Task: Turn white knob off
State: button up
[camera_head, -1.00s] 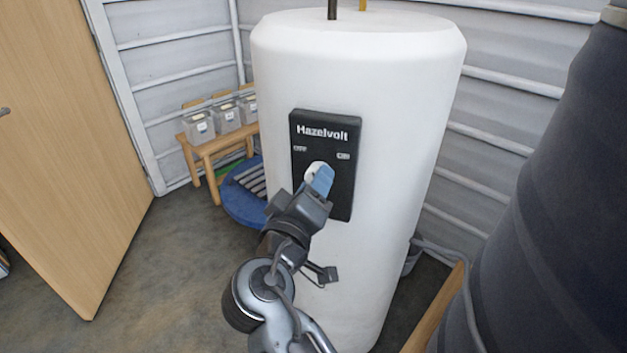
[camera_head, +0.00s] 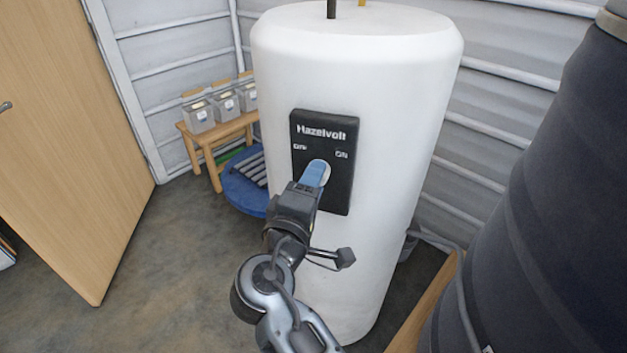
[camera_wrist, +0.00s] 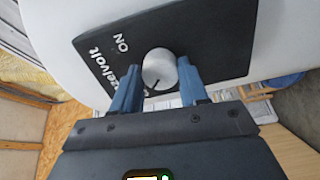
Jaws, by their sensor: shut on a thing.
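The white round knob (camera_head: 327,176) sits on the black "Hazelvolt" panel (camera_head: 338,198) on the front of a white tank (camera_head: 400,120). The panel has an OFF label on the left and an ON label on the right, above the knob. My gripper (camera_head: 316,172) reaches the panel from below and is shut on the knob, its blue fingers partly covering it. In the wrist view the knob (camera_wrist: 159,68) lies between the two blue fingers (camera_wrist: 160,80). A dark mark shows on its lower edge. The ON label shows beside it; OFF is out of sight there.
A large dark barrel (camera_head: 550,200) stands close on the right. A wooden bench (camera_head: 218,138) with several grey bins stands behind left, near a blue round object (camera_head: 243,188). A wooden door (camera_head: 70,140) stands at left. Floor between door and tank is clear.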

dwell(0.3)
jog(key=o, duration=1.1)
jog(key=shift+c, duration=0.2)
jog(key=shift+s, duration=0.15)
jog(key=b+v, duration=0.1)
jog(key=v, duration=0.6)
jog(key=shift+s, duration=0.3)
jog(key=shift+a, duration=0.1)
